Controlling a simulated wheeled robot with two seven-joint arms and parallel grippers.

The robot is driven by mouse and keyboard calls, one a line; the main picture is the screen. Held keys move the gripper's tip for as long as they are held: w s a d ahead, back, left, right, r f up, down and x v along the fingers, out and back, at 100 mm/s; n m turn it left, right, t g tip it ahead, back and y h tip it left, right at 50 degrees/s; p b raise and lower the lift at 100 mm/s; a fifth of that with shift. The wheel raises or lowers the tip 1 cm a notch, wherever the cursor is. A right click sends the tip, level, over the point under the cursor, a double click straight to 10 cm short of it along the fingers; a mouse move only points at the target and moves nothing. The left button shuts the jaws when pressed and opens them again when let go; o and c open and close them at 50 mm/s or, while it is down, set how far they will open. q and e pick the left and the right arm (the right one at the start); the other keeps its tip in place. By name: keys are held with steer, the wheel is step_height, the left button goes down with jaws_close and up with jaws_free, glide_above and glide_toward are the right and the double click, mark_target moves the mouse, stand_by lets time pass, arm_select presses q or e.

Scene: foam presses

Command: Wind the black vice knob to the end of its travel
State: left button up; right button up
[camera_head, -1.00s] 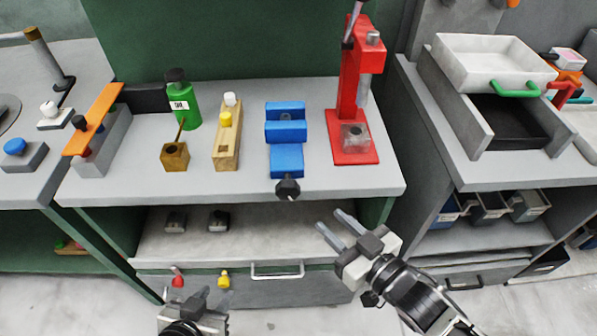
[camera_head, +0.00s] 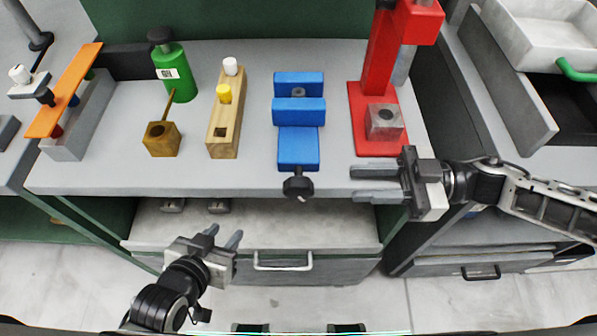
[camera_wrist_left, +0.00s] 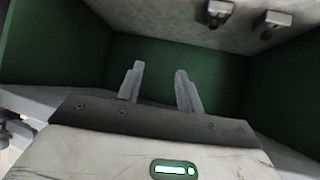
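The blue vice (camera_head: 298,125) stands on the grey workbench (camera_head: 340,70) near its front middle. Its black knob (camera_head: 298,187) sticks out over the bench's front edge. My right gripper (camera_head: 376,184) is to the right of the knob, apart from it, with its fingers pointing left towards it; the fingers are spread and nothing is between them. My left gripper (camera_head: 226,238) is below and left of the knob, in front of the bench. It also shows in the left wrist view (camera_wrist_left: 157,85), fingers apart and empty. The knob is not visible in the left wrist view.
A red press (camera_head: 380,100) stands right of the vice. A wooden block (camera_head: 226,130) with white and yellow pegs, a brass block (camera_head: 161,139) and a green bottle (camera_head: 175,72) stand to the left. A drawer handle (camera_head: 283,266) lies below. The bench between vice and wooden block is clear.

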mark_target(305, 181)
steer(key=a+p, duration=0.1)
steer(key=a, duration=1)
steer(key=shift+w+p, duration=0.1)
steer(key=shift+p, duration=0.25)
jaws_close()
